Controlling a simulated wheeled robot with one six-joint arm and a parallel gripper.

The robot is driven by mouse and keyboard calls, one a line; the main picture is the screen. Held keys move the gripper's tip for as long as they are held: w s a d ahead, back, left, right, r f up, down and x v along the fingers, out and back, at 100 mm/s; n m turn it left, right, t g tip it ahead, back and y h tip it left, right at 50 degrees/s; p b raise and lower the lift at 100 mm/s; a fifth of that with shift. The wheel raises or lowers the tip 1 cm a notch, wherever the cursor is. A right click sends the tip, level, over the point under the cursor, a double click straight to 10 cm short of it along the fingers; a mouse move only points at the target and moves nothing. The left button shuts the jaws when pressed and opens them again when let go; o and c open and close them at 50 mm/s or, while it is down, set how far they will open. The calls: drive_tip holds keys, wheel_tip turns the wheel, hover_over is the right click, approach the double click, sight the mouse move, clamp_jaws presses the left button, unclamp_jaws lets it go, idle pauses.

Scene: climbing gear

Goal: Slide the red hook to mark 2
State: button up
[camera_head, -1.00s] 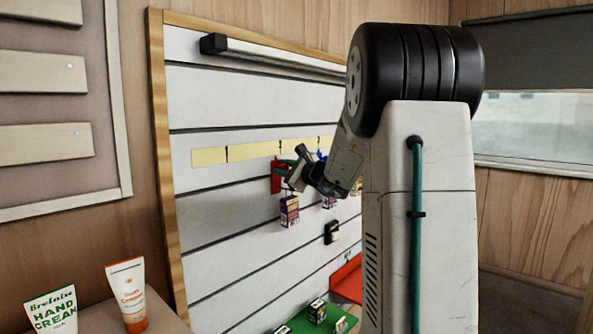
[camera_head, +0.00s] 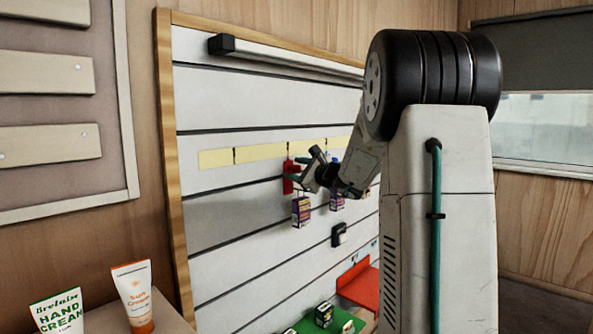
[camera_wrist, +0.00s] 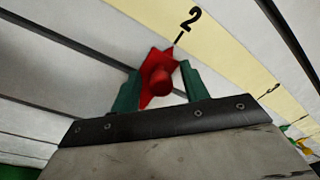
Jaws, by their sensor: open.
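The red hook (camera_head: 290,177) is on the slatted white panel, just below the yellow strip (camera_head: 262,152). In the wrist view the red hook (camera_wrist: 161,82) has a round knob and a pointed top. Its point is close to the black tick under mark 2 (camera_wrist: 190,18), a little to the left of it. My gripper (camera_wrist: 158,88) is open, with one green fingertip on each side of the hook. I cannot tell whether either finger touches it. My gripper also shows in the head view (camera_head: 300,173), at the hook's right.
A small purple box (camera_head: 301,211) is just below the hook, another (camera_head: 337,201) to its right. A black clip (camera_head: 339,234) is lower on the panel. A red tray (camera_head: 361,288) and a green surface (camera_head: 316,322) with small boxes lie below. Tubes (camera_head: 133,298) stand at lower left.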

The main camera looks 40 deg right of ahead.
drive_tip(key=s, duration=0.7)
drive_tip(key=shift+s, duration=0.35)
drive_tip(key=s+a+f+n+g+y, duration=0.2)
drive_tip(key=s+a+f+n+g, duration=0.15)
drive_tip(key=a, duration=0.35)
drive_tip(key=s+a+f+n+g+y, duration=0.25)
drive_tip(key=a+f+n, duration=0.2)
drive_tip(key=a, duration=0.25)
drive_tip(key=s+a+f+n+g+y, duration=0.2)
drive_tip(key=s+a+f+n+g, duration=0.15)
drive_tip(key=a, duration=0.45)
drive_tip(key=s+a+f+n+g+h, duration=0.1)
drive_tip(key=s+a+n+g+h, duration=0.2)
drive_tip(key=s+a+n, duration=0.3)
drive_tip(key=s+a+f+n+g+h, duration=0.2)
drive_tip(key=s+a+n+g+h, duration=0.2)
drive_tip(key=s, duration=1)
drive_tip(key=a+n, duration=0.3)
drive_tip(key=n, duration=0.2)
drive_tip(key=shift+s, duration=0.4)
